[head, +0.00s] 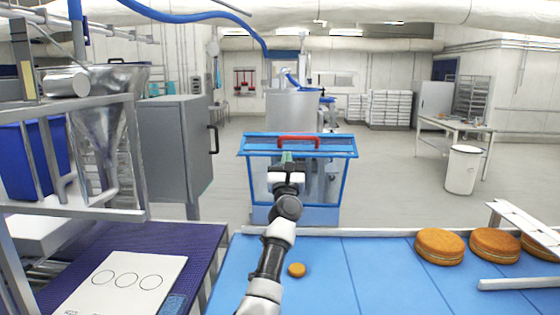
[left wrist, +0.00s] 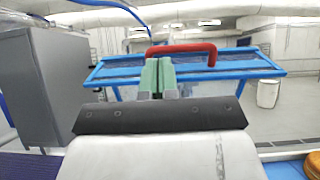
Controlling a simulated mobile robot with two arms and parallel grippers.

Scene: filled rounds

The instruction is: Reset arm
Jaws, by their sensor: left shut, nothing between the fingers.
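My left arm reaches forward over the blue belt in the head view. My left gripper (head: 287,158) has its green fingers together with nothing between them. In the left wrist view the shut fingers (left wrist: 158,78) show in front of the red handle (left wrist: 183,50) of a blue-framed clear bin. In the head view the red handle (head: 298,141) is on the top of that bin (head: 343,180), just beyond the fingertips. I cannot tell whether the fingers touch it. My right gripper is not in view.
A small round cake (head: 297,270) lies on the blue belt (head: 375,285) beside my forearm. Larger filled rounds (head: 440,246) sit at the right. A white card with three circles (head: 128,282) lies on the purple mat at the left. A grey cabinet (head: 175,150) stands behind it.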

